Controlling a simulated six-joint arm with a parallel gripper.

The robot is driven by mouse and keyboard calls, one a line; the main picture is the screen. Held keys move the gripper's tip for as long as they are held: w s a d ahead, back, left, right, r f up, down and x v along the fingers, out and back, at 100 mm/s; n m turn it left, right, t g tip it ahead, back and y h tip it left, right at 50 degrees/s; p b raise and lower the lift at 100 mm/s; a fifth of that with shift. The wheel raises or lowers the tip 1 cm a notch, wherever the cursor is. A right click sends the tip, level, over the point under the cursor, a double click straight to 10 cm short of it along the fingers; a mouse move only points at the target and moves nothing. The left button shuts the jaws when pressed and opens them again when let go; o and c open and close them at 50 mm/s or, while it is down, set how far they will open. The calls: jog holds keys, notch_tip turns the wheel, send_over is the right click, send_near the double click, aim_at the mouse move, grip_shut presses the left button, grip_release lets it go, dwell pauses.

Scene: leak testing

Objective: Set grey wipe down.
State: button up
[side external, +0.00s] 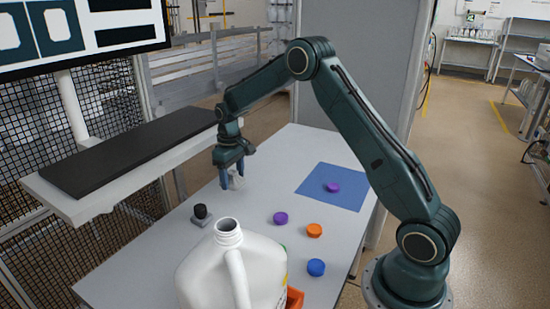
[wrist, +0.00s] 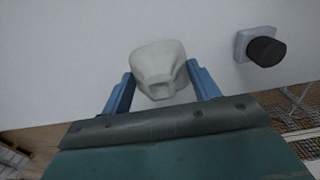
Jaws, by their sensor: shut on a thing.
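The grey wipe (wrist: 158,70) is a crumpled, pale grey piece held between the blue fingers of my gripper (wrist: 160,90) in the wrist view. In the side view my gripper (side external: 232,176) points down over the far left part of the table (side external: 285,155), with the wipe (side external: 237,182) showing at its fingertips. The gripper is shut on the wipe. I cannot tell whether the wipe touches the tabletop.
A white jug (side external: 230,270) stands open at the front. Purple (side external: 281,218), orange (side external: 314,230) and blue (side external: 316,267) caps lie near it. A blue mat (side external: 350,192) holds another purple cap (side external: 333,187). A black knob on a grey base (side external: 200,214) sits at the left edge.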

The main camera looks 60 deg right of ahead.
aim_at(234, 196)
jog(key=shift+f, duration=0.1)
jog(key=shift+f, duration=2.05)
jog(key=o, duration=1.4)
jog(key=shift+f, duration=0.1)
jog(key=shift+c, duration=0.2)
notch_tip(234, 196, up, 12)
jog(key=shift+r, duration=0.1)
